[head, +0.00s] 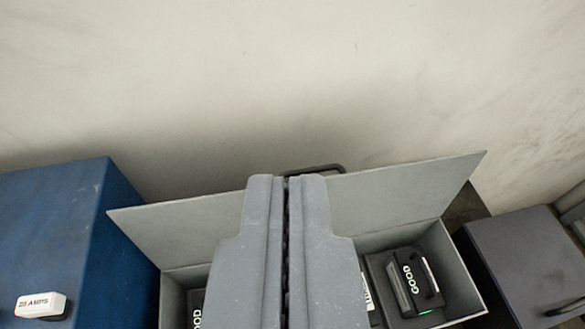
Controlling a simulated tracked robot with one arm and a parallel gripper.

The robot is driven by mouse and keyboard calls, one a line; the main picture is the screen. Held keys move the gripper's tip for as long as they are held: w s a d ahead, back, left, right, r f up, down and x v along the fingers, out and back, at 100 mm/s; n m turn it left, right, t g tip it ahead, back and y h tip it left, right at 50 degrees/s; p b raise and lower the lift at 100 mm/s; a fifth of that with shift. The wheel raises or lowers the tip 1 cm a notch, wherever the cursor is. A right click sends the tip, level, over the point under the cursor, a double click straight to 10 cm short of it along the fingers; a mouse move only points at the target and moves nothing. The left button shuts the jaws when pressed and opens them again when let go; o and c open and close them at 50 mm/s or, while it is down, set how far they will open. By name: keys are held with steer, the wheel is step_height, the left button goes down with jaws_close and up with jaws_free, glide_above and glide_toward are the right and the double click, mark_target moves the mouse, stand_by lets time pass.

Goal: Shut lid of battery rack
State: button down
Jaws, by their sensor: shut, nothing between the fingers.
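The battery rack (455,258) is a grey open box at the bottom middle. Its lid (400,195) stands raised at the back, leaning toward the wall, with a dark handle (318,169) showing at its top edge. A black battery (412,285) marked "GOOD" with a green light sits in the right part of the rack. Part of another "GOOD" label shows at left. My gripper (287,181) is shut and empty. It covers the middle of the rack and lid, its tips just below the handle in the picture. I cannot tell whether it touches the lid.
A blue box (60,225) with a white "20 AMPS" tag (40,304) stands left of the rack. A dark grey case (525,260) with a handle stands at right. A pale wall (290,80) rises behind.

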steer(key=w+f+n+g+p, duration=0.1)
steer(key=w+f+g+p, duration=0.4)
steer(key=w, duration=0.6)
steer(key=w+f+g+p, duration=0.3)
steer(key=w+f+p, duration=0.2)
steer(key=w+p, duration=0.5)
steer(key=w+f+g+b, duration=0.1)
steer(key=f, duration=0.5)
steer(key=w+f+g+b, duration=0.1)
steer(key=w+f+b, duration=0.1)
steer(key=f, duration=0.4)
steer(key=w+f+n+g+b, duration=0.1)
steer(key=f+b, duration=0.1)
steer(key=f, duration=0.5)
steer(key=shift+w+d+y, duration=0.1)
steer(key=shift+w+y, duration=0.15)
steer(key=shift+y, duration=0.05)
steer(key=shift+s+d+r, duration=0.1)
steer(key=shift+s+r, duration=0.2)
steer(key=shift+s, duration=0.6)
steer(key=shift+s, duration=0.1)
